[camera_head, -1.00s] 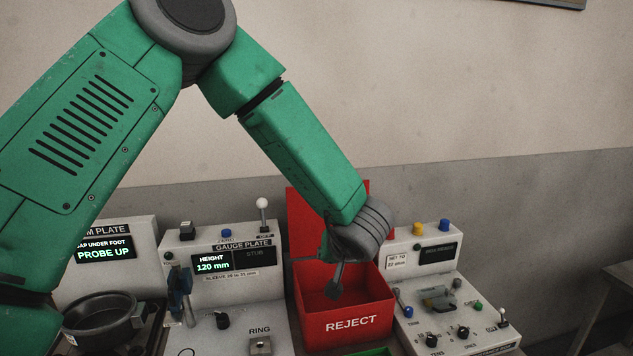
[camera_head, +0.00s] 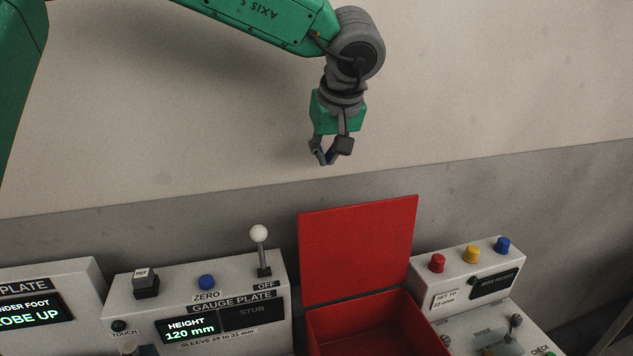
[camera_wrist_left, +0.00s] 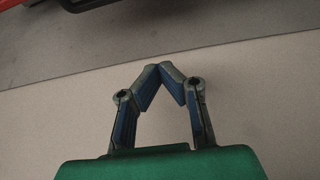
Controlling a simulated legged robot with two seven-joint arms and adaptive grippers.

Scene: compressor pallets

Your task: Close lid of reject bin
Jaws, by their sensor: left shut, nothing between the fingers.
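The red reject bin (camera_head: 370,328) stands in the lower middle of the head view, cut off by the bottom edge. Its red lid (camera_head: 358,245) stands open, upright at the back of the bin. The part of the inside in view looks empty. My left gripper (camera_head: 326,162) hangs fingers down above the lid, apart from it. The fingertips meet in the left wrist view (camera_wrist_left: 172,66), with nothing between them. A red edge (camera_wrist_left: 25,3) shows at that view's top left corner, likely part of the bin or lid. My right gripper is not in view.
The gauge plate console (camera_head: 225,320), with a white-knobbed lever (camera_head: 259,236), stands left of the bin. Another console (camera_head: 462,280) with red, yellow and blue buttons stands right of it. The wall (camera_head: 480,90) is behind.

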